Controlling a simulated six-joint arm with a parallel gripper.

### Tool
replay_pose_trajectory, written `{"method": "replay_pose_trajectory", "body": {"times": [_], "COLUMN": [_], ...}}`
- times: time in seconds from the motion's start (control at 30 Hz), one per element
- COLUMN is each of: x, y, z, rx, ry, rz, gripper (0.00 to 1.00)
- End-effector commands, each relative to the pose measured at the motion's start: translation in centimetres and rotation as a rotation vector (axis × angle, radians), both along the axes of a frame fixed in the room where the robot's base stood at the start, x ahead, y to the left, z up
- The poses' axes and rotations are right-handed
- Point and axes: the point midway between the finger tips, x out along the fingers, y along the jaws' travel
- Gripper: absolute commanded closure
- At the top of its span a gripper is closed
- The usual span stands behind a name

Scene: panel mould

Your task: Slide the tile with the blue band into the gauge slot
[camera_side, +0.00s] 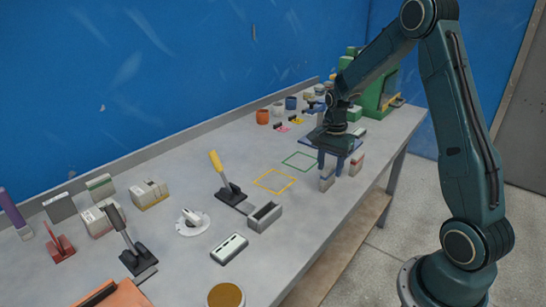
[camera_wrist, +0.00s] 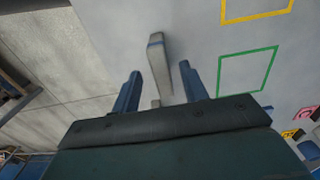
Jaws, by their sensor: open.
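My gripper (camera_side: 332,166) is open and points down near the table's front edge. In the wrist view its two blue fingers (camera_wrist: 160,88) stand apart with nothing clamped between them. A small upright block with a bluish part (camera_side: 327,182), seemingly the tile with the blue band, stands at the left finger in the side view. I cannot tell whether they touch. A grey box with a dark slot (camera_side: 265,217), possibly the gauge, stands nearer the camera.
A block with a reddish band (camera_side: 357,163) stands right of my gripper. Green (camera_side: 300,161) and yellow (camera_side: 274,181) outlines mark bare table. A yellow-handled lever (camera_side: 227,186) stands beside the slotted box. A pale block with dark marks (camera_side: 229,249) lies in front.

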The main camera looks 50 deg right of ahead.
Motion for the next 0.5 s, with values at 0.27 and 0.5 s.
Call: {"method": "replay_pose_trajectory", "body": {"times": [0.27, 0.5], "x": [0.1, 0.2], "y": [-0.1, -0.1], "z": [-2.0, -4.5], "rx": [0.001, 0.001], "ry": [0.002, 0.001], "rz": [0.0, 0.0], "gripper": [0.56, 0.56]}}
